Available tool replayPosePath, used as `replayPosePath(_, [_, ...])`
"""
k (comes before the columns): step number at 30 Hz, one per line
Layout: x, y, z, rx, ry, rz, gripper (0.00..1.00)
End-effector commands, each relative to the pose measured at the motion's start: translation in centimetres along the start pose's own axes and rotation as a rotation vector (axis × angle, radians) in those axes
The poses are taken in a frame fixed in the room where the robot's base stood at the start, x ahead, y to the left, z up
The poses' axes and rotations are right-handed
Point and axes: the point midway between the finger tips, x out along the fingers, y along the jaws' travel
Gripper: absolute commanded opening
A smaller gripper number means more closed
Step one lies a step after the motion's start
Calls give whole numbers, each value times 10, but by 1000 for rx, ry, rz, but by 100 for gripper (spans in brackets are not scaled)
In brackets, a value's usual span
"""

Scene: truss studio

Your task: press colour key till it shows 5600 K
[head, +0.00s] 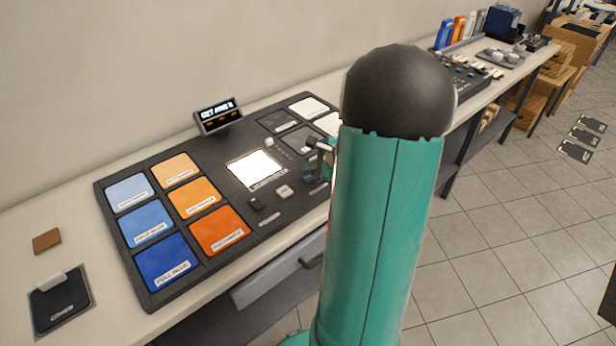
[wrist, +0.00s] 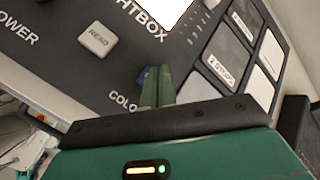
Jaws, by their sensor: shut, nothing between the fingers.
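The colour key (wrist: 141,75) shows in the wrist view as a small blue patch above the partly covered "COLO" lettering. My gripper (wrist: 156,80) is shut and empty, its green fingertips over the right side of this key and hiding most of it. I cannot tell whether they touch it. In the head view my gripper (head: 322,160) is at the right part of the dark panel (head: 120,225), partly hidden by my arm. A small display (head: 217,114) stands at the panel's back edge; its white line seems to read "GET AWB'S", with tiny orange text below.
A pale READ key (wrist: 98,39) lies left of the fingers. Mixer gear (head: 470,75) stands farther along the counter.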

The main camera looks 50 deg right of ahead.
Motion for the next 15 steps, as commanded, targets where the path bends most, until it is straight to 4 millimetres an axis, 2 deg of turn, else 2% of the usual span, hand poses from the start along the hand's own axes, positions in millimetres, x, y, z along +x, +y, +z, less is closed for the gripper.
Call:
replayPosePath(7, [-3,-2,2,-3,0,-1,0])
replayPosePath(15, [-20,-15,15,-4,0,-2,0])
